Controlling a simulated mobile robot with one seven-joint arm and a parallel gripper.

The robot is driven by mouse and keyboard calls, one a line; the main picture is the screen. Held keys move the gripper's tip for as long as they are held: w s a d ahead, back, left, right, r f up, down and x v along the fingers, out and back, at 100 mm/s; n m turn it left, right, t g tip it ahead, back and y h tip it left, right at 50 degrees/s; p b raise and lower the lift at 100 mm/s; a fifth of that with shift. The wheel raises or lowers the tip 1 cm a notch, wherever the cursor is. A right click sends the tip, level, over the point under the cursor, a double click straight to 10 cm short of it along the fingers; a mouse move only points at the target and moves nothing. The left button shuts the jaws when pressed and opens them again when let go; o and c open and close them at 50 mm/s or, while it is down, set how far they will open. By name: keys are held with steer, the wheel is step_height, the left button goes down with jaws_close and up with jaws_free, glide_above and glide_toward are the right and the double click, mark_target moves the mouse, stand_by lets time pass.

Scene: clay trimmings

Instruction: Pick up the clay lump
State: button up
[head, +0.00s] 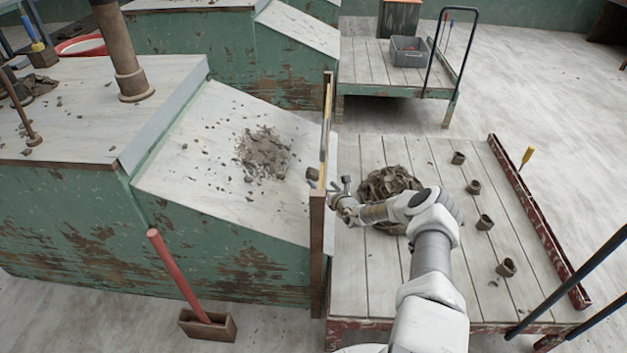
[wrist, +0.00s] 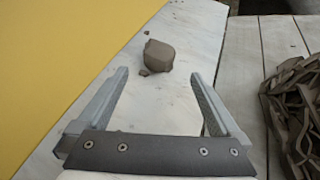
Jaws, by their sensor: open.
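The clay lump (wrist: 159,57) is a small grey-brown rounded block on a pale surface in the wrist view. Small crumbs lie beside it. My gripper (wrist: 158,77) is open and empty, with the lump just beyond the fingertips and roughly midway between them. In the head view my gripper (head: 341,192) is at the upright board, partly hidden by my arm. A small brown piece (head: 312,174) beside the board there looks like the lump, but I cannot be sure.
A yellow panel (wrist: 65,55) fills the left of the wrist view. A heap of clay strips (wrist: 297,110) lies right of the gripper, on the planked cart (head: 370,285). Several small clay pieces (head: 485,222) stand farther right. Crumbled clay (head: 263,153) lies on the sloping top.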

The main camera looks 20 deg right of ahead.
mark_target(316, 176)
steer(key=shift+b+x, duration=0.4)
steer(key=shift+x, duration=0.45)
steer(key=b+x, duration=0.2)
steer(key=x, duration=0.1)
steer(key=shift+w+b, duration=0.15)
steer(key=shift+b, duration=0.2)
steer(key=shift+w+a+b, duration=0.1)
steer(key=shift+w+b, duration=0.4)
steer(key=shift+w, duration=0.3)
steer(key=c, duration=1.4)
steer(key=shift+c, duration=0.5)
steer(key=shift+r, duration=0.2)
